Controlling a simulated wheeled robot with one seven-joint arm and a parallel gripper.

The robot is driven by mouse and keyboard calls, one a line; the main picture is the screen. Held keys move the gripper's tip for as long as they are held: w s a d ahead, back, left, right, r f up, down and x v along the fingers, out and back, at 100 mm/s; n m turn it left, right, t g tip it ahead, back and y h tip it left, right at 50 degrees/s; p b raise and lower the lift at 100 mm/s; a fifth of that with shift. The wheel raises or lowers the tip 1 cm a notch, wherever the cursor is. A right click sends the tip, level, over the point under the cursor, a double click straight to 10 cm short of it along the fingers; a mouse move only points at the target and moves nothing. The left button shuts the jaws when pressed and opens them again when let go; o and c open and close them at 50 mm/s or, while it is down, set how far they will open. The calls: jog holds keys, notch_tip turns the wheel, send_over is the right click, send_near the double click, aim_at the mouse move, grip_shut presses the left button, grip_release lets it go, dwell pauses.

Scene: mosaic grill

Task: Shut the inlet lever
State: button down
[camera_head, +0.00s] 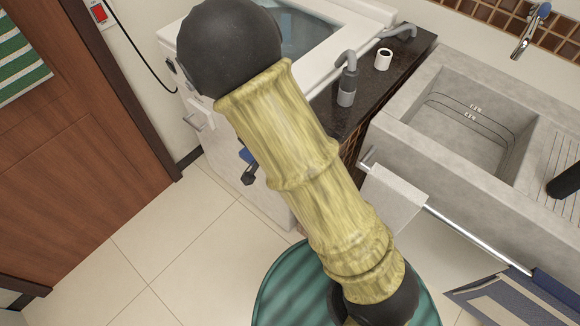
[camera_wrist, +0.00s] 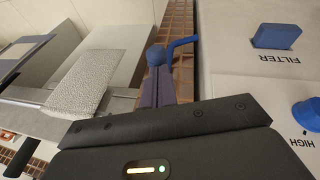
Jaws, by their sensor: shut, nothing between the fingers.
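A blue bent lever (camera_wrist: 183,42) shows in the wrist view, beside the edge of the white machine. I take it for the inlet lever, but no label on it is readable. A round blue knob (camera_wrist: 155,55) shows just left of it, at the tips of my gripper (camera_wrist: 157,76). My gripper is shut and empty, its dark fingers close to the knob; I cannot tell whether they touch it. In the head view my gripper (camera_head: 249,175) is small, low beside the machine's front, with a blue part (camera_head: 247,155) right by it. My arm hides much of the machine there.
The white machine (camera_head: 281,207) bears a blue FILTER handle (camera_wrist: 276,36) and a blue knob (camera_wrist: 305,112) by the word HIGH. A concrete sink (camera_head: 395,130) with a towel on a rail (camera_head: 396,196) stands at the right. Tiled floor (camera_head: 160,250) is clear at the left.

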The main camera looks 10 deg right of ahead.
jog(key=shift+s+a+f, duration=0.1)
jog(key=shift+s+f, duration=0.25)
jog(key=shift+f, duration=0.1)
jog(key=shift+r, duration=0.1)
jog(key=shift+w+a+r+p, duration=0.1)
jog(key=shift+a+r+p, duration=0.2)
jog(key=shift+r+p, duration=0.2)
jog(key=s+a+r+p, duration=0.3)
jog(key=a+r+p, duration=0.3)
jog(key=shift+r, duration=0.15)
jog(key=shift+d, duration=0.1)
dwell(0.4)
